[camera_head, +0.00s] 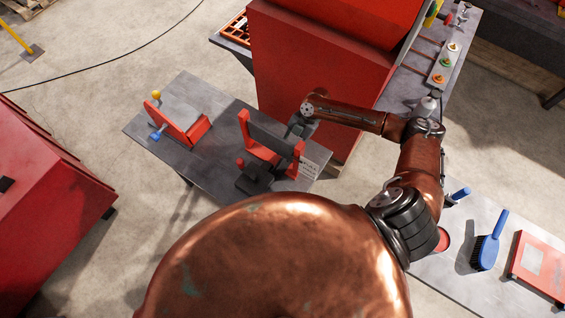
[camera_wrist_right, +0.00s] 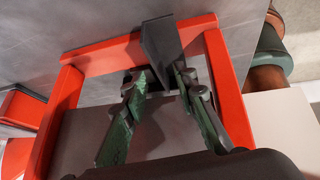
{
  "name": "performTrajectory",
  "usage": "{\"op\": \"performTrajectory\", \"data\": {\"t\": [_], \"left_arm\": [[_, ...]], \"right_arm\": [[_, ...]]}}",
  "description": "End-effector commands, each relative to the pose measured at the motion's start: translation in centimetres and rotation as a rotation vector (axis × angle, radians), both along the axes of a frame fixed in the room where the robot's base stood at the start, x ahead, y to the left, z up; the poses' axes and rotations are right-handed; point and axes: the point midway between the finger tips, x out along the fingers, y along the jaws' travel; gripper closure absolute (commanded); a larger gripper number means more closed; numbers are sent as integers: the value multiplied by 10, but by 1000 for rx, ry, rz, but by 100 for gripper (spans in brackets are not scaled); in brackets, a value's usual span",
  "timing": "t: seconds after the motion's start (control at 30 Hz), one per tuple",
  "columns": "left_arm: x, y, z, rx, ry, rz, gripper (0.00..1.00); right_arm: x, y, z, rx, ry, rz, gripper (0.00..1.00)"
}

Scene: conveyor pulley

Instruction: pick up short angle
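My right gripper (camera_wrist_right: 163,82) has its two green-lined fingers drawn in on the lower end of a dark grey short angle (camera_wrist_right: 160,42), which sticks up between the tips in the right wrist view. In that view the short angle overlaps the crossbar of a red frame (camera_wrist_right: 110,57); I cannot tell if they touch. In the head view my right gripper (camera_head: 298,128) is over the red holder (camera_head: 262,152) on the grey table (camera_head: 222,165). The short angle is hard to make out there. My left gripper is not in view.
A dark plate (camera_head: 267,138) stands in the red holder. A second red fixture (camera_head: 183,122) is on the left of the table, and a dark block (camera_head: 254,178) is in front. A large red machine (camera_head: 310,85) rises close behind. A blue brush (camera_head: 488,245) lies at right.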

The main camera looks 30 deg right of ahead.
Motion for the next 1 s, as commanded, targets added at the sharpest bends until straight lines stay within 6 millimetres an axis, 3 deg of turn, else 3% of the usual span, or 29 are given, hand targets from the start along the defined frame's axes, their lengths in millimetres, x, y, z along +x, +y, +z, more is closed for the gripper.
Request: {"op": "performTrajectory", "data": {"t": [0.23,0.53,0.9,1.0], "left_arm": [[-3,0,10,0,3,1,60],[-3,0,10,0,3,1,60],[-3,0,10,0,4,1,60],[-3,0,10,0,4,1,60]], "right_arm": [[-2,19,-26,1,0,0,74],[-2,21,-31,0,-2,0,74],[-2,21,-31,1,-1,0,100],[-2,21,-31,1,-1,0,100]]}}
